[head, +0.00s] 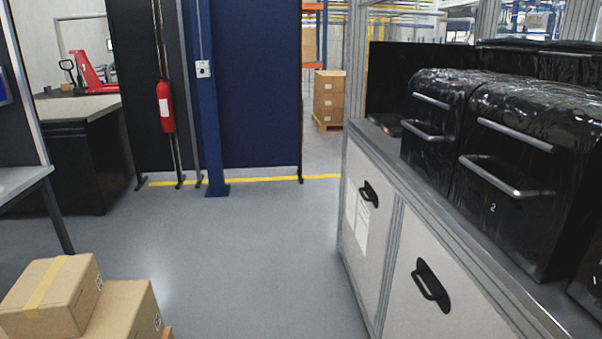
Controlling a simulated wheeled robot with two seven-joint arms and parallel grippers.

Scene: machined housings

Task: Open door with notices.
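The door with notices (366,206) is the far light-grey door of the cabinet on the right. White paper sheets (357,221) are stuck on it, and it looks closed. A black handle (369,194) sits near its upper right part. A second light-grey door (412,308), nearer to me, bears a black handle (431,286) and shows no papers. Its lower part is cut off by the picture's edge. Neither of my grippers shows in the head view.
Black wrapped machines (515,150) with grey bars stand on the cabinet top. Cardboard boxes (60,300) are stacked at the lower left, below a table edge (25,180). A blue post (209,110) and a red extinguisher (165,106) stand ahead. The grey floor (245,240) between is clear.

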